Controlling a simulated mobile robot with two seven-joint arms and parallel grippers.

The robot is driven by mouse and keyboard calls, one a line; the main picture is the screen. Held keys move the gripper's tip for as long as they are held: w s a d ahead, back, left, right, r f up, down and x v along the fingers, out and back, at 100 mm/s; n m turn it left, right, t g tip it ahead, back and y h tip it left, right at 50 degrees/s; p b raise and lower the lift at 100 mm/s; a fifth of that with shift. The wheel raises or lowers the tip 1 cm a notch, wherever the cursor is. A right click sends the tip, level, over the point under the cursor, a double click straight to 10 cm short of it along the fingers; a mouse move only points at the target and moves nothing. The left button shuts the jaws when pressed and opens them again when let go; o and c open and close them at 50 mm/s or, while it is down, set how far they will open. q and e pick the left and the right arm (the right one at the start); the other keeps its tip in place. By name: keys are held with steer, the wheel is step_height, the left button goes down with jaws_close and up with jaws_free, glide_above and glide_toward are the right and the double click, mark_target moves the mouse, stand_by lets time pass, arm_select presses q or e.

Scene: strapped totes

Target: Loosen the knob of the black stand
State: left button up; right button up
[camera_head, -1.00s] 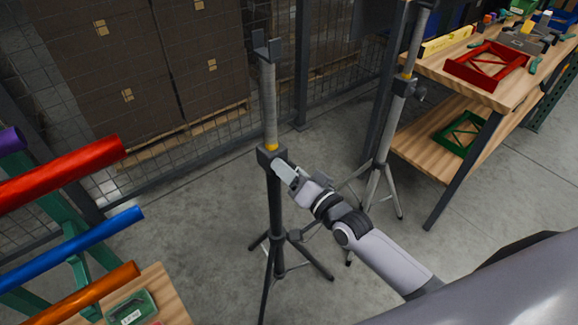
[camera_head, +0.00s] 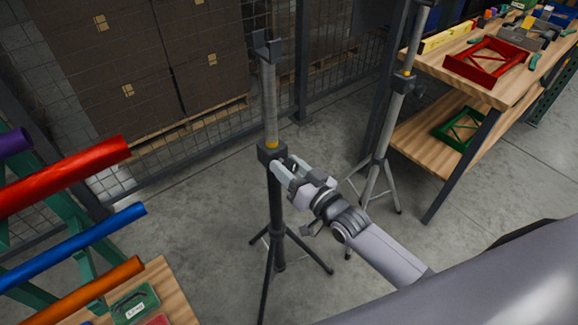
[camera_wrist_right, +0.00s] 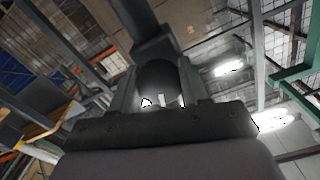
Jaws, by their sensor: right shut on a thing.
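The black stand (camera_head: 277,215) stands upright on its tripod legs left of centre in the head view. My left gripper is not in view.
A second stand (camera_head: 384,160) with a grey tripod is close behind my right arm. A wooden workbench (camera_head: 490,90) with red and green frames is at the right. Coloured tubes (camera_head: 70,240) on a rack stick out at the left. Mesh fencing and stacked boxes are behind.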

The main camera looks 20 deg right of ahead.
steer(key=o, duration=1.1)
steer(key=shift+c, duration=0.2)
steer(key=v, duration=0.7)
steer(key=shift+s, duration=0.1)
steer(key=s+d+f+n+g+h, duration=0.1)
steer(key=s+f+g+h, duration=0.1)
steer(key=s+f, duration=0.4)
steer(key=s+f+n+g+h, duration=0.1)
steer(key=s+f+g, duration=0.3)
steer(key=s, duration=0.7)
steer(key=shift+d+f+g+h, duration=0.3)
steer(key=shift+d+f+h, duration=0.15)
steer(key=shift+f, duration=0.45)
